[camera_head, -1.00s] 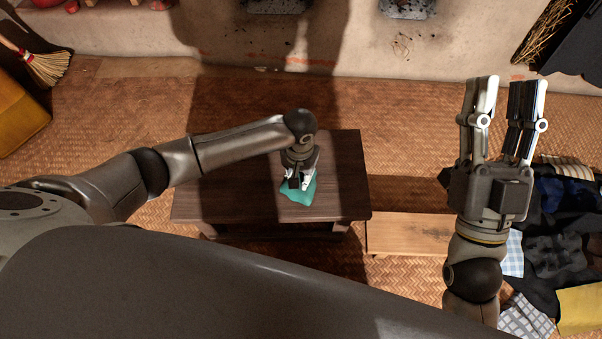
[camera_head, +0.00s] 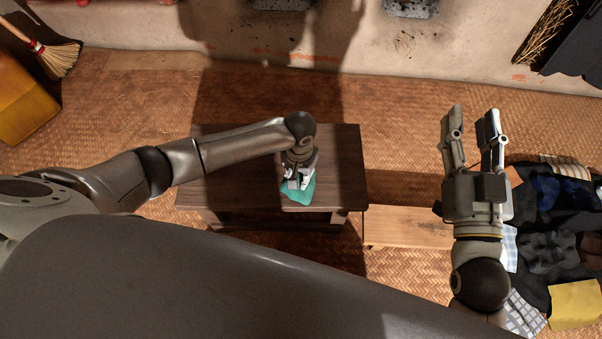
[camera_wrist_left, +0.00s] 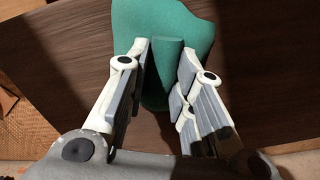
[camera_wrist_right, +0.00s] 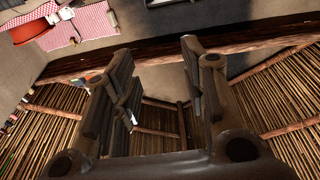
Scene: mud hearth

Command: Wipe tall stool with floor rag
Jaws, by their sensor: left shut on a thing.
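The tall stool (camera_head: 338,173) is a dark wooden piece with a flat plank top, in the middle of the head view. The floor rag (camera_head: 298,195) is green cloth lying on the stool's top. My left gripper (camera_head: 297,182) points down at the stool top and is shut on a fold of the rag. In the left wrist view the fold of the rag (camera_wrist_left: 172,30) stands between the fingers, and the cloth spreads flat beyond them over the dark wood. My right gripper (camera_head: 471,125) is raised, open and empty, right of the stool. In its wrist view the fingers are apart.
A low light-wood bench (camera_head: 408,227) stands right of the stool. A pile of dark clothes (camera_head: 550,240) lies on the mat at the right. A broom (camera_head: 55,58) and a yellow block (camera_head: 24,100) are at the left. The mat behind the stool is clear.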

